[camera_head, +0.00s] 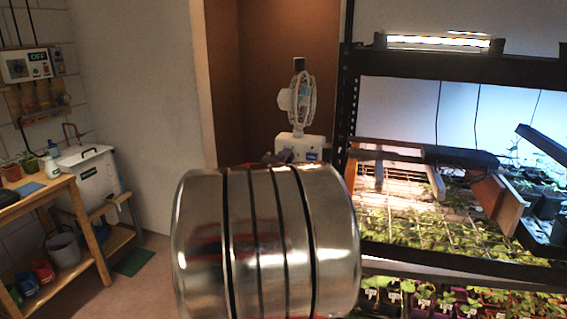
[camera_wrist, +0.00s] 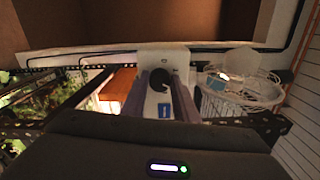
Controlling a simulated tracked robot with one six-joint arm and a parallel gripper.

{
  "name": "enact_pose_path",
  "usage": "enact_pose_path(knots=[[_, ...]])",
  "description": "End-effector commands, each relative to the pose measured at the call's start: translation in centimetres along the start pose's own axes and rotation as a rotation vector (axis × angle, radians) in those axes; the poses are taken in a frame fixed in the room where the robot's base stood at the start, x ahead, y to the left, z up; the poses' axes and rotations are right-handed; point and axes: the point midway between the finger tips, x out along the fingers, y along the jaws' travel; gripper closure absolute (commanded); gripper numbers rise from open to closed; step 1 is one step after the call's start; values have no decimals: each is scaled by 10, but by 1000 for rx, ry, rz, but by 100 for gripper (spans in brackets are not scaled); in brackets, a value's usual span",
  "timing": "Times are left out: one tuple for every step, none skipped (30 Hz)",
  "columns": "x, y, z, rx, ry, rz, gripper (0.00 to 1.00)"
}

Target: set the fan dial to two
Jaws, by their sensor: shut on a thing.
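The fan (camera_head: 302,100) is a white caged fan on a white base box (camera_head: 312,148), beside the rack's dark upright. In the wrist view the fan's cage (camera_wrist: 243,92) is at the right and the base's white face (camera_wrist: 162,58) is at the centre. The fan dial (camera_wrist: 159,82) is a dark round knob on that face. My gripper (camera_wrist: 160,86) has its two fingers on either side of the dial, shut on it. The number the dial points to is too small to read. In the head view my metal arm hides most of the gripper and the dial.
The seedling rack (camera_head: 349,120) with lit trays stands at the right, close to the fan. A wooden bench (camera_head: 60,190) with pots stands at the left. A controller (camera_head: 25,66) reading "OFF" hangs on the left wall.

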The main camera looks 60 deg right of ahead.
Motion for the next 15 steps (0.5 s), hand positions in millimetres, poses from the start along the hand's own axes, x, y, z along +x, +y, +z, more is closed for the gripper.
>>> enact_pose_path(knots=[[0, 5, -2, -1, 4, 9, 95], [0, 5, -2, -1, 4, 9, 72], [0, 5, -2, -1, 4, 9, 70], [0, 5, -2, -1, 4, 9, 67], [0, 4, -2, -1, 4, 9, 65], [0, 4, -2, -1, 4, 8, 62], [0, 4, -2, -1, 3, 7, 60], [0, 4, -2, -1, 3, 7, 58], [0, 3, -2, -1, 3, 6, 55], [0, 3, -2, -1, 3, 6, 54], [0, 3, -1, -1, 2, 5, 54], [0, 2, -1, -1, 2, 5, 54], [0, 2, -1, -1, 2, 4, 54], [0, 2, -1, -1, 2, 4, 54], [0, 2, -1, -1, 2, 4, 54]])
